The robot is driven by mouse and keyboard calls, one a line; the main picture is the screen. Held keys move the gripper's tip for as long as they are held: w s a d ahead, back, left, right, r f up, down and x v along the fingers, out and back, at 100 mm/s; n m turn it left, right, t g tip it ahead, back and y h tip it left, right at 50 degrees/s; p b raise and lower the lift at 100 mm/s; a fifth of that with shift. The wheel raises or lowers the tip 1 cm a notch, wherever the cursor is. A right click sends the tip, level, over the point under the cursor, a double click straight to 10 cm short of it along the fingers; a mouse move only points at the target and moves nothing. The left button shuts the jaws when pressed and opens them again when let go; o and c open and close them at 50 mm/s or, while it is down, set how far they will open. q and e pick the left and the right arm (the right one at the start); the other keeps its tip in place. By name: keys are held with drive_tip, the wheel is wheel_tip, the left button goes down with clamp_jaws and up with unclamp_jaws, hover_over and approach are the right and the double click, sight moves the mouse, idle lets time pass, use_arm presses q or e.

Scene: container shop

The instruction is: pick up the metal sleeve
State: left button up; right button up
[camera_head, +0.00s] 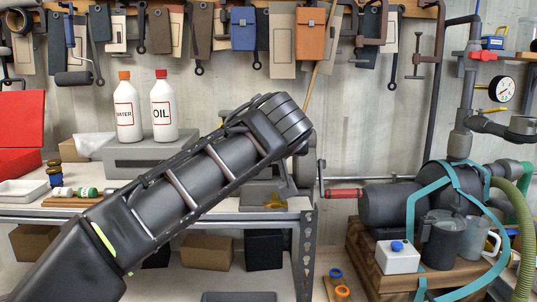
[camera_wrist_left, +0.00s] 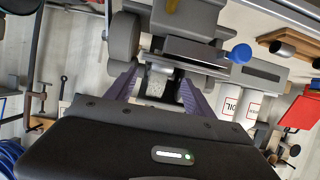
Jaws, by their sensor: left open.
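My left arm crosses the head view from the lower left and hides its own gripper there. In the left wrist view my left gripper (camera_wrist_left: 162,82) is open, with its two purple-grey fingers apart. A small light-grey metallic patch (camera_wrist_left: 154,86) shows between the fingers, in front of a grey bench machine. I cannot tell whether this patch is the metal sleeve. No sleeve can be made out for certain in the head view, where my arm covers part of the bench. My right gripper is not in view.
The grey machine (camera_wrist_left: 185,22) with a round wheel (camera_wrist_left: 123,37) is close to the fingers. White OIL (camera_head: 162,108) and WATER (camera_head: 127,112) bottles stand on a grey box (camera_head: 135,157). A pump (camera_head: 395,205) stands at right. Tools hang along the wall.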

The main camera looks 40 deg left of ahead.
use_arm(q)
drive_tip(key=p+x, duration=0.1)
drive_tip(key=x, duration=0.3)
drive_tip(key=shift+a+p, duration=0.35)
drive_tip(key=shift+w+a+f, duration=0.2)
drive_tip(key=shift+w+f, duration=0.05)
drive_tip(key=shift+w, duration=0.05)
clamp_jaws()
idle(0.7)
